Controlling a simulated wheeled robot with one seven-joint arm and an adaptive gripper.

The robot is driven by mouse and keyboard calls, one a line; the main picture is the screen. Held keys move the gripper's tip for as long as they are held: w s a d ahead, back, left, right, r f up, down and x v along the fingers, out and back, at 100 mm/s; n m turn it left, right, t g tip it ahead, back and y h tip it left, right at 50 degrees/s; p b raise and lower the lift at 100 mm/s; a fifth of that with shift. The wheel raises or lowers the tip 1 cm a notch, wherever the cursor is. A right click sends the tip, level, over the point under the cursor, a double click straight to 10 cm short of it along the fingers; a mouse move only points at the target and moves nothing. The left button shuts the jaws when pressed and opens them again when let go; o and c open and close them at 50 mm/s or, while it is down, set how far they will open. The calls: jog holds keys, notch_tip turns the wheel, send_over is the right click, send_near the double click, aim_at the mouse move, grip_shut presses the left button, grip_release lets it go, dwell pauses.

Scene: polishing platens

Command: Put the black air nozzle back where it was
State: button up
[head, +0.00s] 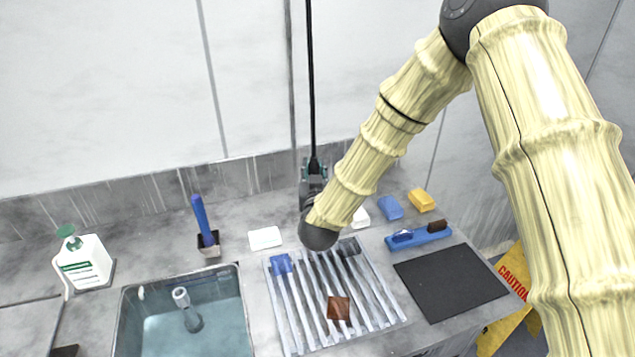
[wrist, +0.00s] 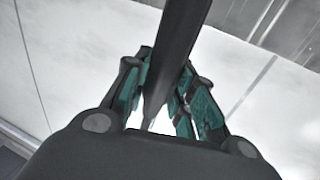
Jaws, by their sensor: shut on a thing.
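The black air nozzle (wrist: 174,48) runs between the teal-padded fingers of my gripper (wrist: 162,95) in the wrist view, and the fingers are shut on it. In the head view my gripper (head: 314,170) is near the back wall, above the far edge of the slatted rack. A long thin black line (head: 311,85) rises from it to the top of the picture; I cannot tell where nozzle ends and hose begins. The nozzle's lower part is hidden by my gripper and wrist. No holder for it can be made out.
Below is a slatted rack (head: 290,325) with blue and brown pieces. A water-filled sink (head: 190,335), a blue-handled tool (head: 203,220) and a white bottle (head: 84,262) are left. A black mat (head: 450,283), a blue tray (head: 418,237) and a yellow caution sign (head: 512,285) are right.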

jog(key=shift+d+f+p, duration=0.1)
jog(key=shift+f+p, duration=0.5)
jog(key=shift+f, duration=1.45)
jog(key=shift+f, duration=0.1)
jog(key=o, duration=1)
jog(key=shift+s+d+b, duration=0.15)
jog(key=shift+s+b, duration=0.8)
jog(key=shift+s, duration=2.05)
jog(key=shift+s+d+b, duration=0.15)
jog(key=shift+s+b, duration=0.8)
jog(key=shift+s, duration=2.05)
